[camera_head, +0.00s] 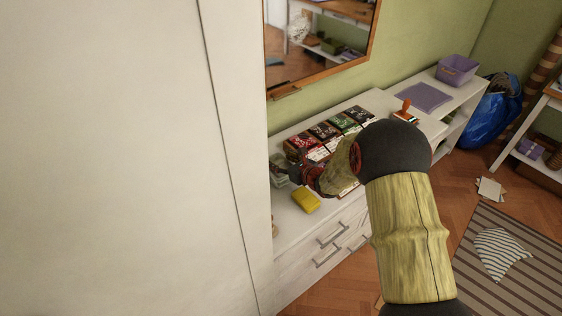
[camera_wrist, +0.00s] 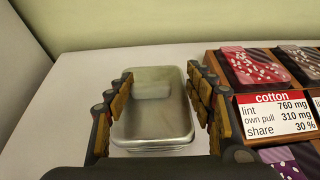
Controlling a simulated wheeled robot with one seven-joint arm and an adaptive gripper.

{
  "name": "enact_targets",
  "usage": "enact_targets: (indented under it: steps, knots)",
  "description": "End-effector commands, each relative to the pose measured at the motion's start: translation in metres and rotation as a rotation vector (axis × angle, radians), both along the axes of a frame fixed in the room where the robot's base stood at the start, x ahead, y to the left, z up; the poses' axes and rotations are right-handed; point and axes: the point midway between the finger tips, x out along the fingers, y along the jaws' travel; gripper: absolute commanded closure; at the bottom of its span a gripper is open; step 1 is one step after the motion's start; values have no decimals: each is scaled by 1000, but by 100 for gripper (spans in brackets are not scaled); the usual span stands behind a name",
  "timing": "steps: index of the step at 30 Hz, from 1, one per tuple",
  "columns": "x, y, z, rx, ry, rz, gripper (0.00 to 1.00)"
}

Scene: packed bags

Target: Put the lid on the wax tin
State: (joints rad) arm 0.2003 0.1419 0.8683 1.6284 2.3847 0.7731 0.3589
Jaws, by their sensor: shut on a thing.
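In the wrist view my gripper (camera_wrist: 160,100) is shut on a silver, rounded rectangular metal piece, which looks like the lid (camera_wrist: 152,118). Its fingers press on the left and right long sides. A second edge shows along its near end; I cannot tell whether this is the wax tin beneath it or the lid's own rim. No separate tin shows clearly in either view.
A wooden tray of patterned cloth packs (camera_wrist: 264,67) with a "cotton" label card (camera_wrist: 276,114) stands close to the right of my fingers. A yellow block (camera_head: 306,200) lies near the dresser's (camera_head: 290,238) front edge. The white top is clear left of the gripper in the wrist view.

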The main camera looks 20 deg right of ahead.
Motion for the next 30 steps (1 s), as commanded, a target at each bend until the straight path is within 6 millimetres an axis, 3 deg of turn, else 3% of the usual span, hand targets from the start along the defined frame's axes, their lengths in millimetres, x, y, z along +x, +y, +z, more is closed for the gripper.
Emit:
enact_targets:
  steps: [30]
  knots:
    - [0, 0, -10, 0, 0, 0, 67]
